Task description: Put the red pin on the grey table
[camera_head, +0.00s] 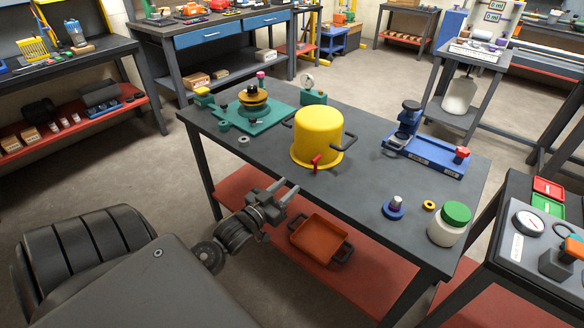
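The grey table (365,195) stands in the middle of the head view. A yellow pot-shaped housing (318,132) with dark side handles stands on it. A small red pin (316,163) shows upright at the front of the housing's lower rim. I cannot tell whether it sits in the rim or only stands against it. My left gripper (286,190) is at the table's front edge, to the lower left of the pin and apart from it. Its two fingers are spread with nothing between them. My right gripper is not in view.
A green fixture (250,118) stands at the table's left, a blue clamp device (425,150) at its right. A blue knob (394,209), a yellow ring (429,205) and a green-lidded jar (449,225) are near the right front. An orange tray (319,242) lies on the lower shelf.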

